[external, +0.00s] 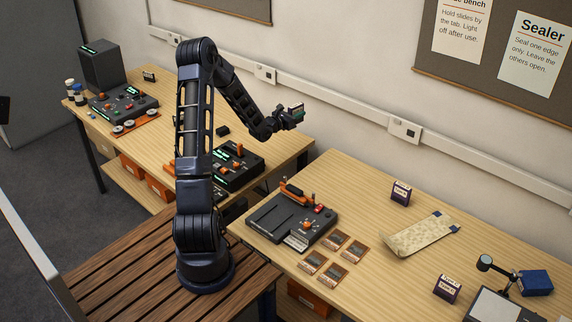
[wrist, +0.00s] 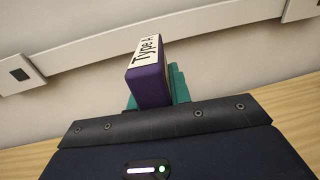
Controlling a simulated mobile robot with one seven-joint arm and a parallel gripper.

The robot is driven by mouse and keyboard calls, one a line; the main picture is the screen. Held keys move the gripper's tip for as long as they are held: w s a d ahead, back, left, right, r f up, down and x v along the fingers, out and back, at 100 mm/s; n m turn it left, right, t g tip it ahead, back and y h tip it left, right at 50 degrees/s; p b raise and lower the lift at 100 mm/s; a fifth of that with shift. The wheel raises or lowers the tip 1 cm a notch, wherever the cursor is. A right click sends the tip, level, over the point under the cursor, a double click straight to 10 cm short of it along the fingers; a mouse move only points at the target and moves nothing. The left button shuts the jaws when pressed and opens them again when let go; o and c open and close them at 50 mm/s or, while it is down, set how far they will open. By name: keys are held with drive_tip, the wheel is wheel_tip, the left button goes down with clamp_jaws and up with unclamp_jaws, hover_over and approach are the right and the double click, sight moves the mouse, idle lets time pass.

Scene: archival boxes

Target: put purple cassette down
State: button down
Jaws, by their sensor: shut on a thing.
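The purple cassette (wrist: 147,86) has a white label reading "Type A" and stands out beyond the dark gripper body in the wrist view. Green pads show beside it and under it. My gripper (external: 293,115) is shut on this cassette and holds it up in the air, over the right end of the back-left bench in the external view. The cassette looks very small there, and its lower part is hidden by the fingers. In the wrist view the wall and a strip of wooden bench lie behind it.
Two more dark purple labelled cassettes (external: 401,193) (external: 447,289) stand on the right bench. A grey sealer-like device (external: 290,220), several small cards (external: 336,240) and a beige sleeve (external: 420,236) lie there too. Black devices (external: 235,168) occupy the left bench. Bare wood (external: 345,185) shows at the right bench's back left.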

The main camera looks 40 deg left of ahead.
drive_tip(key=s+a+n+y, duration=0.1)
drive_tip(key=s+a+y, duration=0.1)
drive_tip(key=a, duration=0.7)
drive_tip(key=s+a+n+y, duration=0.2)
drive_tip(key=s+a, duration=0.1)
drive_tip(key=a, duration=0.7)
drive_tip(key=n+g+y, duration=0.5)
drive_tip(key=n+y, duration=0.2)
drive_tip(key=y, duration=0.4)
hover_over(153, 147)
wheel_tip(153, 147, down, 19)
drive_tip(key=shift+s+r, duration=0.1)
drive_tip(key=shift+f, duration=0.2)
drive_tip(key=c, duration=1.5)
unclamp_jaws()
drive_tip(key=shift+o, duration=1.1)
